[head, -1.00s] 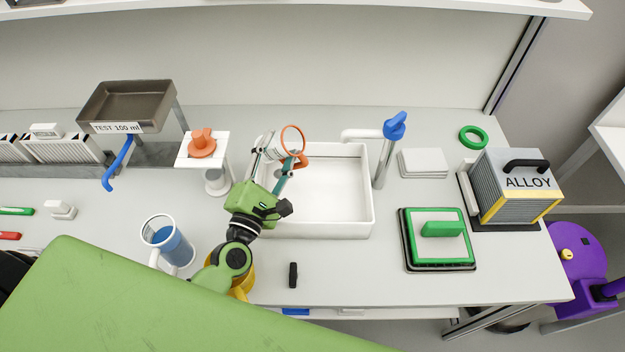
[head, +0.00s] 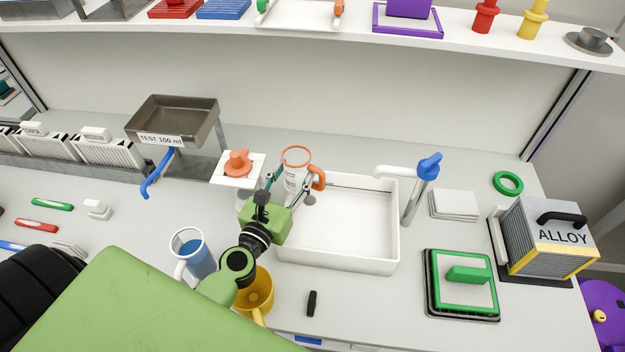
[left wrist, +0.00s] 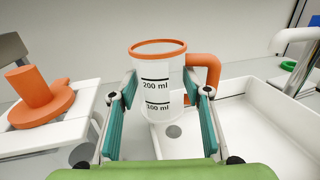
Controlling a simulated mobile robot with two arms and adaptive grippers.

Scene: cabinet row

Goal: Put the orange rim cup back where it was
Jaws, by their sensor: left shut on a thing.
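The orange rim cup (head: 296,170) is a clear cup with an orange rim, an orange handle and black marks. It is at the back left corner of the white basin. In the left wrist view the cup (left wrist: 155,85) is upright between the fingers, and its marks read 200 ml and 100 ml. My left gripper (head: 292,182) is shut on the cup; its teal fingers (left wrist: 160,108) press on both sides. The cup looks empty. Whether its base touches anything is hard to tell. My right gripper is not in view.
The white basin (head: 388,250) is empty, with a blue-handled tap (head: 428,166) at its right. An orange knob on a white stand (head: 237,165) is left of the cup. A blue-filled cup (head: 193,252) and a yellow mug (head: 258,292) stand nearer me. A shelf (head: 330,38) hangs above.

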